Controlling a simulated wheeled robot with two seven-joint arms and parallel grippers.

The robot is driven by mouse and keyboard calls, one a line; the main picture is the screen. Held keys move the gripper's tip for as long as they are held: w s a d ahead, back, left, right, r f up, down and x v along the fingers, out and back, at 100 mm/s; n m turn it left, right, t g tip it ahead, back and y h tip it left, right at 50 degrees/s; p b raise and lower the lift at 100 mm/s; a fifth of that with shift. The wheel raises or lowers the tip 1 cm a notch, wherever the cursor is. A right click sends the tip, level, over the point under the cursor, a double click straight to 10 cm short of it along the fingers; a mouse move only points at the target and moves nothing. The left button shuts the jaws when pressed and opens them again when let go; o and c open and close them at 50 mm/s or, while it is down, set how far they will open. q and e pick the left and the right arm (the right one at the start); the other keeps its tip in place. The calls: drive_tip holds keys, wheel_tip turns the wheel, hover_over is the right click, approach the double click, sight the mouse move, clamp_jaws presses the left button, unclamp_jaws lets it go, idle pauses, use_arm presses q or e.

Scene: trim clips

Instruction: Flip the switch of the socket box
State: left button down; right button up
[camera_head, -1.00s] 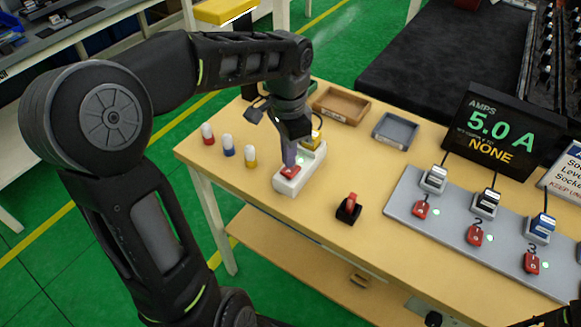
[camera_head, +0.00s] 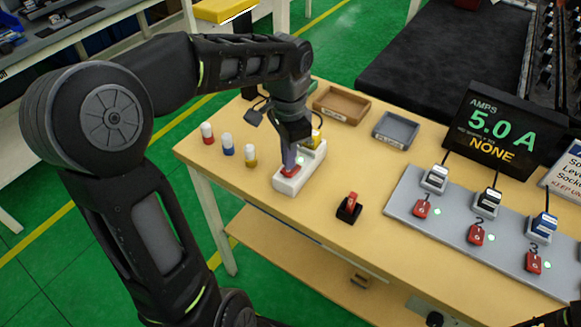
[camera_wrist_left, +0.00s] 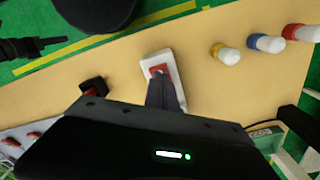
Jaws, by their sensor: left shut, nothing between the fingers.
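The white socket box (camera_head: 288,187) lies on the wooden table, with a red switch (camera_head: 291,171) on its near half and a yellow plug (camera_head: 316,137) at its far end. A small light by the switch glows. My left gripper (camera_head: 289,166) points down at the red switch; its fingers are shut and empty, and their tips are at or just above it. In the left wrist view the shut fingers (camera_wrist_left: 160,78) overlap the red switch (camera_wrist_left: 159,70) on the white box (camera_wrist_left: 172,63). Contact is hard to tell. My right gripper is not clearly in view.
Red, blue and yellow capped pegs (camera_head: 228,146) stand left of the box. A black block with a red lever (camera_head: 349,207) is to the right. Farther right are a grey panel (camera_head: 400,210) with three plugs and red switches, and a display (camera_head: 505,130) reading 5.0 A, NONE.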

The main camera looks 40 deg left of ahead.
use_arm(q)
drive_tip(key=shift+f+b, duration=0.6)
drive_tip(key=shift+f, duration=0.3)
idle(0.4)
drive_tip(key=shift+r+p, duration=2.9)
drive_tip(key=shift+r, duration=0.65)
